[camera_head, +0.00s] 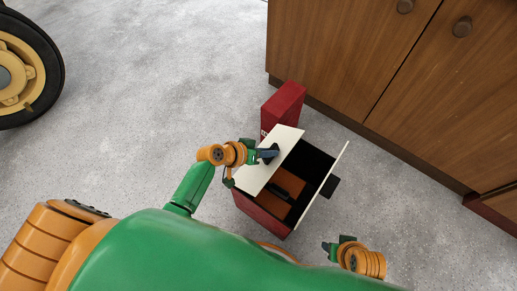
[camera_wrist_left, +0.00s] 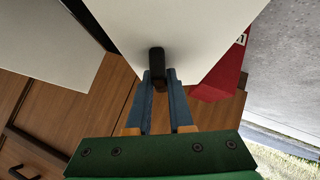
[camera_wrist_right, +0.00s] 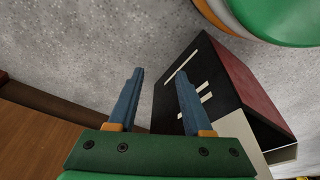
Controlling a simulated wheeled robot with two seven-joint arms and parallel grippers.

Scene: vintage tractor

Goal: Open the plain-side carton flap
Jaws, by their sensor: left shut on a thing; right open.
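The carton (camera_head: 262,216) stands on the floor with a red side toward me and its dark inside showing. Its left cream flap (camera_head: 255,178) leans over the left part of the opening. My left gripper (camera_head: 268,153) is shut on the black knob of this flap, seen in the left wrist view (camera_wrist_left: 157,56). The right flap (camera_head: 327,177) stands up nearly edge-on, with a black knob (camera_head: 332,187). My right gripper (camera_wrist_right: 160,85) is open and empty, apart from the carton's black, white-marked side (camera_wrist_right: 198,92).
A red block (camera_head: 284,103) with white lettering stands at the carton's far end. Wooden cabinets (camera_head: 340,50) rise behind and to the right. A tractor wheel (camera_head: 22,75) is at the far left. Grey floor is free left and right of the carton.

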